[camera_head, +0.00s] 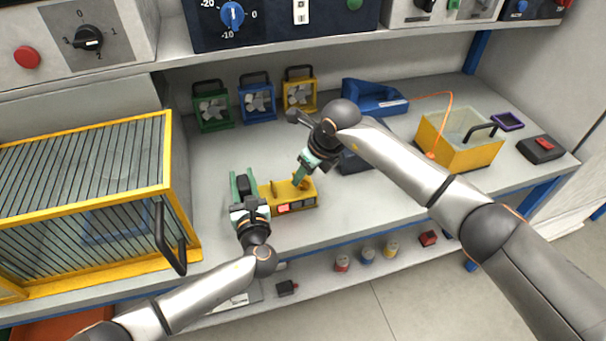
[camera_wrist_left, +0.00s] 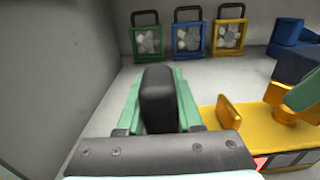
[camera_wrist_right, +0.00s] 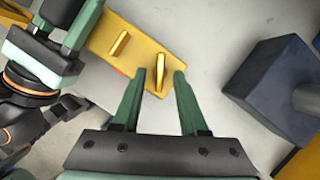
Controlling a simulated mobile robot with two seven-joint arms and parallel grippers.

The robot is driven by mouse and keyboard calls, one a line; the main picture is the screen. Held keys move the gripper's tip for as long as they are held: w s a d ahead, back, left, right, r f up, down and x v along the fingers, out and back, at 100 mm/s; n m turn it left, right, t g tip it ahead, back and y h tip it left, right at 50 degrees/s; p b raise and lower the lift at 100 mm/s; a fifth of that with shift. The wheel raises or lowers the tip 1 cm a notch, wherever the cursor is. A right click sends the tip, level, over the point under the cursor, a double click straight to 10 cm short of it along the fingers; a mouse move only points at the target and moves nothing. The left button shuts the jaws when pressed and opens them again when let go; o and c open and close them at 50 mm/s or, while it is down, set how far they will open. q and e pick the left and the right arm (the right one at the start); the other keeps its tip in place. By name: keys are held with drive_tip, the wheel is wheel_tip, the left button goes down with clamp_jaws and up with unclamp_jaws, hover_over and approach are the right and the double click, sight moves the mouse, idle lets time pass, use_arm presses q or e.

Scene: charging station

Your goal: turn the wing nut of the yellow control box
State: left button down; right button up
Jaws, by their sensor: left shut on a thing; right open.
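The yellow control box (camera_head: 288,196) stands on the worktop, with a red and grey buttons along its front. Two upright yellow pieces rise from its top: a plain tab (camera_wrist_left: 228,112) and the wing nut (camera_wrist_right: 160,66). My left gripper (camera_head: 242,188) is shut on a black upright grip (camera_wrist_left: 158,98) at the box's left end. My right gripper (camera_wrist_right: 160,75) is open. Its green fingertips are on either side of the wing nut, close to it; I cannot tell whether they touch it. In the head view the right gripper (camera_head: 300,178) partly hides the wing nut.
A yellow barred cage (camera_head: 80,200) stands at the left. Three small fan units, the green one (camera_head: 212,106) leftmost, line the back. A dark blue block (camera_wrist_right: 285,88) lies right of the control box. A yellow bin (camera_head: 460,150) is further right. Worktop in front is clear.

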drive_tip(key=shift+x, duration=0.75)
clamp_jaws()
